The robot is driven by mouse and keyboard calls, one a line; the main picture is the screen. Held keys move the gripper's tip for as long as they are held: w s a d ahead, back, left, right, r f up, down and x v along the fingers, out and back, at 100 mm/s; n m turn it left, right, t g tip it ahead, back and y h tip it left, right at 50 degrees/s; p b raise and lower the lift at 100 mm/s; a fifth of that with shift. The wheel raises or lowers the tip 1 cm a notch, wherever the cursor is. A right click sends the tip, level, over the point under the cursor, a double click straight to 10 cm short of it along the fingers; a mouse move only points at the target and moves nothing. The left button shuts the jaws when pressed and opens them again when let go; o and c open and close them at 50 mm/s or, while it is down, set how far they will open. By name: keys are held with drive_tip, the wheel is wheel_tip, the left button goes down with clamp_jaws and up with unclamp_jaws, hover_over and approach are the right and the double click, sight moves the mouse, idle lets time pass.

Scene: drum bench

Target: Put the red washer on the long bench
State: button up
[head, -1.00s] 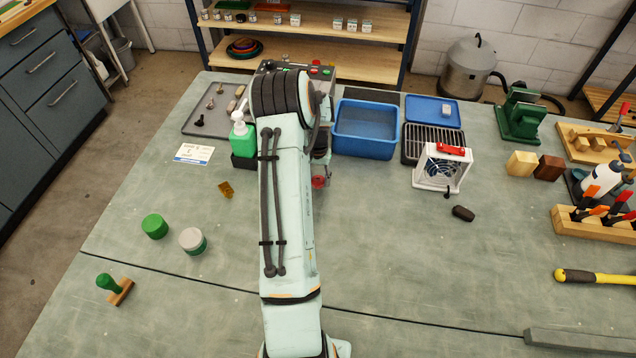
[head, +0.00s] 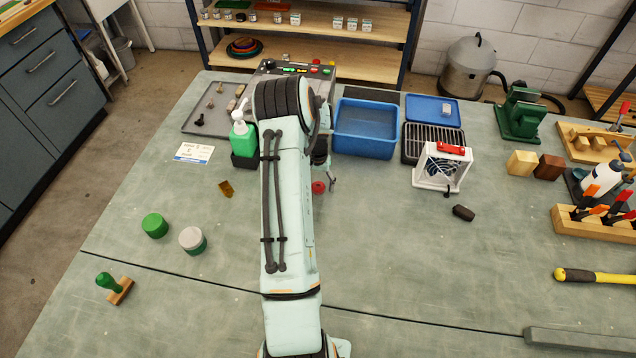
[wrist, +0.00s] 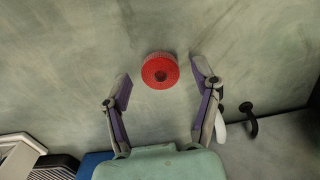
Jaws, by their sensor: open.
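The red washer (head: 318,187) lies on the grey-green top of the long bench (head: 400,260), just right of my arm in the head view. It also shows as a thick red ring with a dark centre hole in the wrist view (wrist: 160,70). My gripper (wrist: 160,72) is open, with its fingers spread apart on either side of the washer in that view. Bare bench shows around the washer and neither finger touches it. In the head view my gripper is mostly hidden by my arm; one finger shows just beyond the washer.
A blue bin (head: 366,129), a grille tray (head: 433,144) and a white fan (head: 442,167) stand back right. A green bottle (head: 243,138) stands left of my arm. A dark block (head: 463,213) lies right. The bench around the washer is clear.

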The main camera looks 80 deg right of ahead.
sight(318, 186)
wheel_tip(318, 186, up, 12)
drive_tip(key=w+a+r+n, duration=0.5)
drive_tip(key=w+a+r, duration=0.3)
drive_tip(key=w+a, duration=0.6)
drive_tip(key=a+r+n, duration=0.1)
drive_tip(key=a+n, duration=0.2)
drive_tip(key=a, duration=0.6)
drive_tip(key=s+a+r+n, duration=0.1)
drive_tip(key=a+n, duration=0.3)
drive_tip(key=a, duration=0.5)
drive_tip(key=s+a+r+n+y, duration=0.1)
drive_tip(key=a+r+n, duration=0.2)
drive_tip(key=a, duration=0.6)
drive_tip(key=shift+r+n, duration=0.25)
drive_tip(key=shift+n, duration=0.35)
drive_tip(key=shift+o, duration=0.5)
drive_tip(key=s+a+f+n, duration=0.1)
drive_tip(key=s+a+n, duration=0.2)
drive_tip(key=s+a, duration=0.1)
drive_tip(key=shift+s, duration=0.7)
drive_tip(key=shift+f, duration=0.1)
